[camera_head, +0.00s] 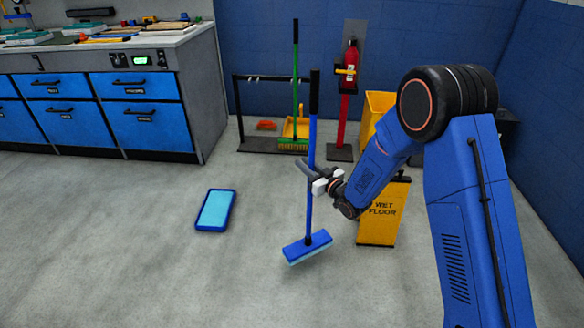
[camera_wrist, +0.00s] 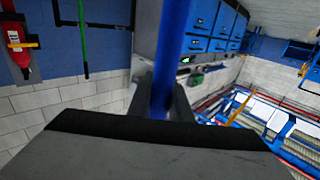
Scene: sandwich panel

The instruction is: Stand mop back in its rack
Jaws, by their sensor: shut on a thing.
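The mop (camera_head: 311,216) has a blue pole with a black grip at the top and a flat blue head with a pale underside. It stands nearly upright in front of my arm in the head view. My gripper (camera_head: 318,180) is shut on the mop's pole around its middle; the pole also shows between the fingers in the wrist view (camera_wrist: 168,60). The head appears at or just above the floor; I cannot tell which. The rack (camera_head: 262,78) is a dark frame with hooks and a base by the back wall, behind the mop. A green broom (camera_head: 296,70) stands in it.
A yellow wet floor sign (camera_head: 383,215) stands right of the mop. A red extinguisher on a stand (camera_head: 347,90) is right of the rack. A yellow bin (camera_head: 377,108) is behind my arm. A blue tray (camera_head: 215,210) lies on the floor left. Blue cabinets (camera_head: 100,105) line the left.

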